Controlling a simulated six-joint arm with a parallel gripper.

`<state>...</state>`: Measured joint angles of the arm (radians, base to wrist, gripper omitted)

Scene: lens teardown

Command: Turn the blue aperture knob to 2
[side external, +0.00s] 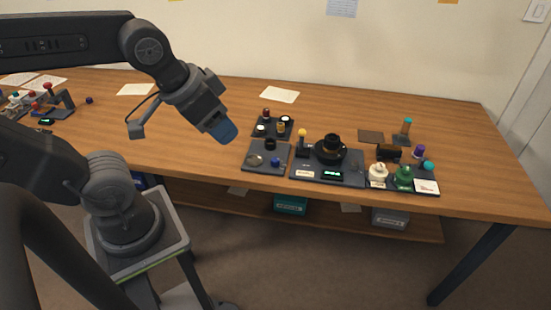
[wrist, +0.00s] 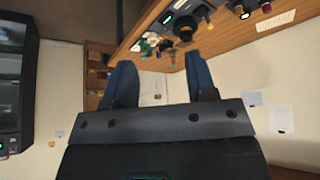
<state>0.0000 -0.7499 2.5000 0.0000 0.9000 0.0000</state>
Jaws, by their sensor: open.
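A small blue knob (side external: 275,162) sits at the front right of a grey plate (side external: 263,168) near the table's front edge. Its setting is too small to read, and I cannot tell whether it is the aperture knob. My gripper (side external: 224,134) hangs in the air to the left of the plate and above it, apart from everything. Its two blue fingers also show in the wrist view (wrist: 161,72), spread with nothing between them. A black lens (side external: 331,150) stands on a dark base with a lit green display (side external: 332,174), whose text I cannot read.
A yellow-topped lever (side external: 302,137) stands between plate and lens. Behind is a dark tray (side external: 262,133) with small round parts. The table's far right is clear.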

